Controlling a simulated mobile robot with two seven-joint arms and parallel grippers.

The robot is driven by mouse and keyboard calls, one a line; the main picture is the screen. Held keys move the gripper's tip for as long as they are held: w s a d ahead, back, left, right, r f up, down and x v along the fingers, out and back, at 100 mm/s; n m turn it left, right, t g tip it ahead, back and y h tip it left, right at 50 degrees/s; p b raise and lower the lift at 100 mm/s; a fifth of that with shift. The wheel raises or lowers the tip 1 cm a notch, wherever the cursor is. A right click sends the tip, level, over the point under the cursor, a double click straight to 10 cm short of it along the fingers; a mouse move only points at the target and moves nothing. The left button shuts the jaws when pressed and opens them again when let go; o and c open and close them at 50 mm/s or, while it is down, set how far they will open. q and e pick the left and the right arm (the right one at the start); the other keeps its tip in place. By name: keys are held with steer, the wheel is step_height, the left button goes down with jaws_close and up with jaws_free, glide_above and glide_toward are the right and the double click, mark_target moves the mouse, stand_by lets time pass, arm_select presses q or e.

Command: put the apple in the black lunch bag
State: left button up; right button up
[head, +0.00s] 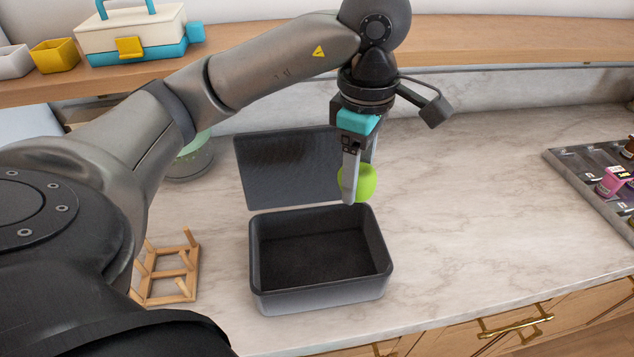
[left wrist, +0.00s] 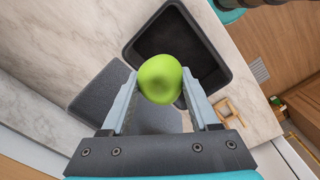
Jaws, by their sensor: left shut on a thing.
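The green apple (head: 366,183) is held between the fingers of my left gripper (head: 354,185), above the back right edge of the black lunch bag. It also shows in the left wrist view (left wrist: 160,78) between the two fingertips of the gripper (left wrist: 163,85). The black lunch bag (head: 320,296) stands open on the counter, with its lid (head: 288,170) laid back behind it. Its inside looks empty. In the left wrist view the bag (left wrist: 205,85) lies beyond the apple. My right gripper is in neither view.
A wooden peg rack (head: 168,288) stands left of the bag. A dark tray (head: 575,172) with small jars is at the far right. A shelf (head: 500,42) runs along the back, with a toolbox-like case (head: 130,35) and a yellow bin (head: 55,56). The counter right of the bag is clear.

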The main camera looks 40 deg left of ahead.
mark_target(346, 260)
arm_select(q)
steer(key=shift+n, duration=0.3)
steer(key=shift+f, duration=0.4)
step_height(346, 260, down, 19)
steer(key=shift+a+b, duration=0.1)
steer(key=shift+b, duration=0.9)
steer(key=shift+f, duration=0.1)
steer(key=shift+f, duration=0.15)
steer(key=o, duration=1.4)
steer(key=shift+o, duration=0.2)
steer(key=shift+r, duration=0.25)
